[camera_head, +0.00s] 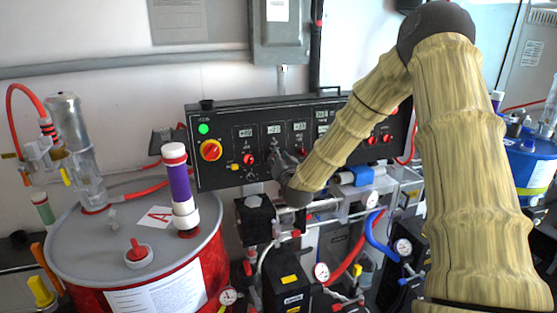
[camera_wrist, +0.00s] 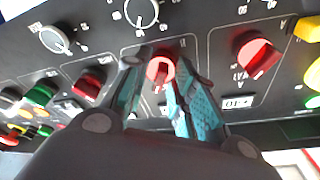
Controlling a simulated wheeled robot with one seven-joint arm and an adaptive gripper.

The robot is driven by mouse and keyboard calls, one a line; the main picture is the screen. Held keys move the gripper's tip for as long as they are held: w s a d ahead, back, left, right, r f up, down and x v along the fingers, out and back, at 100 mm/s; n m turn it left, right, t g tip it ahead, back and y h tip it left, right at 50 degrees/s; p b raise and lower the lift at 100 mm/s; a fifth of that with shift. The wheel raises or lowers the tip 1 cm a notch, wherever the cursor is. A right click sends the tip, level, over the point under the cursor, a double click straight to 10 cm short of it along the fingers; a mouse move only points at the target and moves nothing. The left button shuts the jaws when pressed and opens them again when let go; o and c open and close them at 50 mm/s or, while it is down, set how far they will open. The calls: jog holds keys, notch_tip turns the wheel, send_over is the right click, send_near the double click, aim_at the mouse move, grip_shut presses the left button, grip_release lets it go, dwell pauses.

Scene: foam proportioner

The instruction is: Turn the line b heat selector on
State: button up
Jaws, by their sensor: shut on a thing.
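The control panel (camera_head: 222,160) is a black box on the wall with displays and red knobs. My gripper (camera_head: 277,161) reaches its lower left-middle part, partly hiding the knobs there. In the wrist view, my gripper (camera_wrist: 162,74) has its two teal-padded fingers on either side of a round red selector knob (camera_wrist: 160,70) with a pale pointer mark, shut on it. The knob's label is not readable, so I cannot confirm from it that this is the line b heat selector. The wrist picture appears upside down.
Another red knob (camera_wrist: 258,52) and a red knob (camera_wrist: 90,82) flank the held one closely. Grey dials (camera_wrist: 140,12) sit nearby. A red-yellow main switch (camera_head: 210,150) is at the panel's left. A red drum (camera_head: 190,282) stands at front left; hoses and gauges lie below the panel.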

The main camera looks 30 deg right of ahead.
jog(key=o, duration=0.7)
jog(key=shift+c, duration=0.2)
jog(key=shift+d, duration=0.1)
jog(key=v, duration=1.2)
